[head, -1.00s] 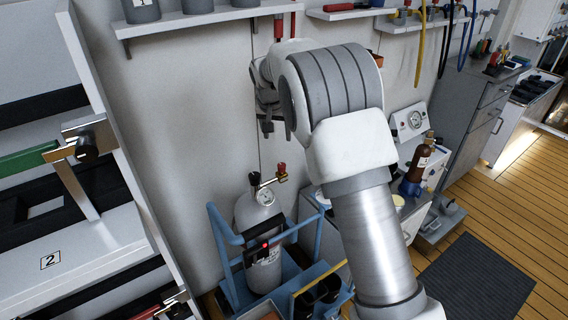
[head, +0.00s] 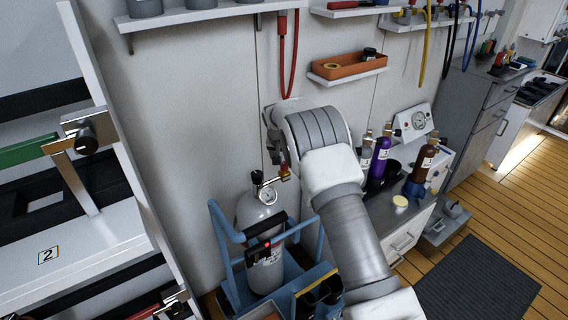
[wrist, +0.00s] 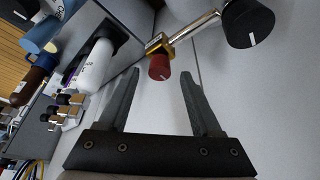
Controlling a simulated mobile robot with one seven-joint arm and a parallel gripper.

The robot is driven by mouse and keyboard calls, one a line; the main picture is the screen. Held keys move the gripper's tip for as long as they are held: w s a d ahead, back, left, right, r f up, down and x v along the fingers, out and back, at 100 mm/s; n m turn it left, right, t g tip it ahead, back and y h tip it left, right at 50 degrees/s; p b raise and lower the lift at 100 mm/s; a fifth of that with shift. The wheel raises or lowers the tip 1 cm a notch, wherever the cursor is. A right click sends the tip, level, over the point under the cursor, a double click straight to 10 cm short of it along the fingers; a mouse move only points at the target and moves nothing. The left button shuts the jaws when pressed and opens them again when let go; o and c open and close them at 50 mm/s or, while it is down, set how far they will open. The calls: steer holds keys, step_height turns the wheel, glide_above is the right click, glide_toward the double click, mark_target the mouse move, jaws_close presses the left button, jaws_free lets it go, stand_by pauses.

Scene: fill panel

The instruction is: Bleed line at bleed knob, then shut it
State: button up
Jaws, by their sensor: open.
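A red knob (head: 284,168) sits on a brass fitting at the top of the grey cylinder (head: 256,214). A black knob (head: 256,177) and a round gauge (head: 267,195) are on the same valve head. In the wrist view the red knob (wrist: 159,67) hangs from the brass fitting, lined up with the gap between my fingertips. The black knob (wrist: 248,22) is at upper right, with a white mark. My gripper (wrist: 160,80) is open, with nothing held. In the head view it is small, just above the red knob, partly hidden by my arm.
A blue cart frame (head: 225,255) holds the cylinder. Red hoses (head: 283,60) hang on the wall above. A purple bottle (head: 380,158) and a brown bottle (head: 420,165) stand on the counter at right.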

steer(key=shift+w+d+f, duration=0.1)
steer(key=shift+w+f, duration=0.2)
steer(key=shift+f, duration=0.35)
jaws_close()
